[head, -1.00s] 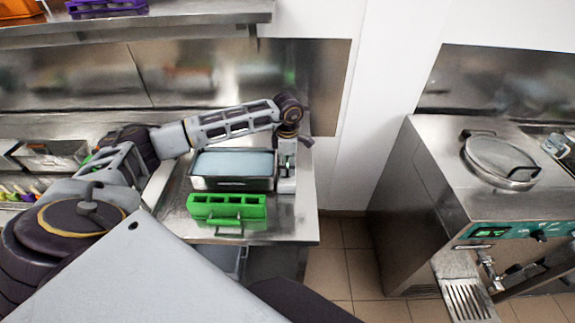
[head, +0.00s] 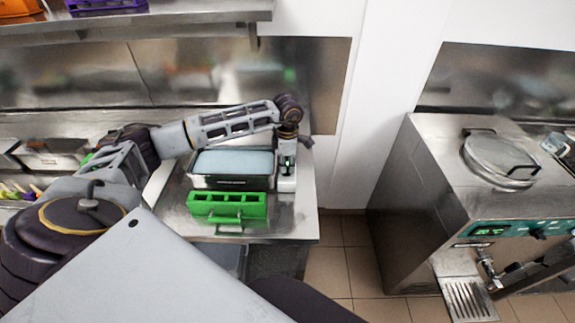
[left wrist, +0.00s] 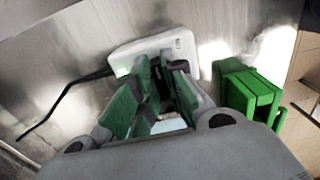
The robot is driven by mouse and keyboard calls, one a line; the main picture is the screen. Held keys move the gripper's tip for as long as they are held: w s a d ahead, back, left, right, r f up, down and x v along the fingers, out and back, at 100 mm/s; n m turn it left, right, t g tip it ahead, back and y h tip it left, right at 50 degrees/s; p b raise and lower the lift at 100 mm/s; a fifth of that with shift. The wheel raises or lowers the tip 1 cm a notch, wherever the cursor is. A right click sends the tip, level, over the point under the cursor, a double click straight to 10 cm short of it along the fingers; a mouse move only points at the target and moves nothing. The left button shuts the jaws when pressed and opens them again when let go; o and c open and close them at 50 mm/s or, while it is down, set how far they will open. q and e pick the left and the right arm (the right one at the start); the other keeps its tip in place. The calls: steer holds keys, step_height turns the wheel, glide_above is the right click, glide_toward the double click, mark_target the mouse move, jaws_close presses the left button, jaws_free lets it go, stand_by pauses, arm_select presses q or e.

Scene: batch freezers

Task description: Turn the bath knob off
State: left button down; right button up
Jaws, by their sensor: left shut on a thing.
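The bath (head: 232,183) is a metal tub of pale blue liquid on the steel table. A pale control unit (head: 287,184) stands at its right side. In the left wrist view this unit (left wrist: 180,44) is white, with a small green light and a black cable. My left gripper (head: 287,158) points down over the unit. In the left wrist view its green-padded fingers (left wrist: 163,85) are shut on a small part at the unit, which fits the bath knob; the fingers hide most of it. My right gripper is not in view.
A green slotted rack (head: 228,206) stands just in front of the bath; it also shows in the left wrist view (left wrist: 250,92). A shelf (head: 170,18) hangs above. A batch freezer (head: 450,180) stands right, across a clear floor gap.

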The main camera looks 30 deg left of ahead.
arm_select(q)
steer(key=shift+n, duration=0.3)
steer(key=n+b, duration=0.3)
steer(key=n, duration=0.1)
steer(key=shift+w, duration=0.1)
steer(key=n+b, duration=0.2)
steer(key=n, duration=0.3)
steer(key=shift+a, duration=0.15)
steer(key=n+b, duration=0.1)
steer(key=n, duration=0.3)
steer(key=shift+a+n, duration=0.1)
steer(key=shift+n, duration=0.3)
steer(key=shift+r+n+b, duration=0.1)
steer(key=shift+n+b, duration=0.4)
steer(key=shift+n, duration=1.2)
steer(key=c, duration=1.5)
jaws_free()
